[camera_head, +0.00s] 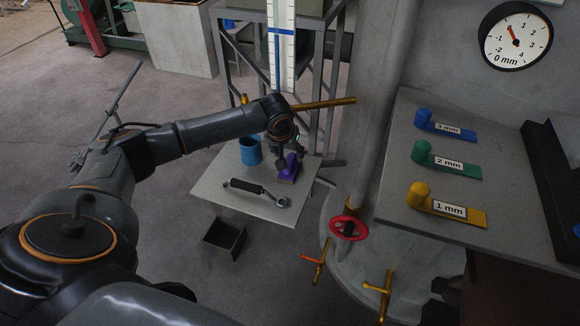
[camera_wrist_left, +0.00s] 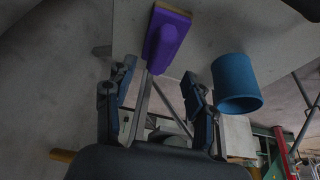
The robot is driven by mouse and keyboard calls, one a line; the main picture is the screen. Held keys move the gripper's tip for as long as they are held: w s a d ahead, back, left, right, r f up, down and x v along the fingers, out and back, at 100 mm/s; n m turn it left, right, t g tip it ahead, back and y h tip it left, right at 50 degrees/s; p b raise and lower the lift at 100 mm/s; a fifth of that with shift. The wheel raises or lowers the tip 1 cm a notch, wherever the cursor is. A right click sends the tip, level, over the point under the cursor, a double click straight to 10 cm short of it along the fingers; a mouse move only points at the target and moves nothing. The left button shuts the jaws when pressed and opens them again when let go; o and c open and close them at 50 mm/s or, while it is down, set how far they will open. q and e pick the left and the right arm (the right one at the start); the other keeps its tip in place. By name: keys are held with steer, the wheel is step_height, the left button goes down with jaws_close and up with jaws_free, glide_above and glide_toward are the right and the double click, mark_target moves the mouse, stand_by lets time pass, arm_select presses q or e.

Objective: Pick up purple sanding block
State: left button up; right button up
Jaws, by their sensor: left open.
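The purple sanding block (camera_head: 290,168) lies on a small grey table (camera_head: 225,192), near its right side. In the left wrist view the sanding block (camera_wrist_left: 167,38) has a purple grip on a tan base. My left gripper (camera_head: 288,158) is just above and beside the block in the head view, partly covering it. In the left wrist view my left gripper (camera_wrist_left: 158,85) is open, its fingers apart, with the block's narrow end near the gap between them. I cannot tell whether a finger touches it. My right gripper is not in view.
A blue cup (camera_head: 250,150) stands left of the block, and a black-handled wrench (camera_head: 258,190) lies in front. A dark open bin (camera_head: 225,238) sits on the floor. To the right are a red handwheel (camera_head: 348,228) and a panel (camera_head: 400,180) with labelled gauge blocks.

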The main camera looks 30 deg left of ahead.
mark_target(290, 160)
arm_select(q)
steer(key=shift+p+x, duration=0.45)
steer(key=shift+x, duration=2.3)
steer(key=shift+d, duration=0.1)
steer(key=shift+s, duration=0.1)
jaws_close()
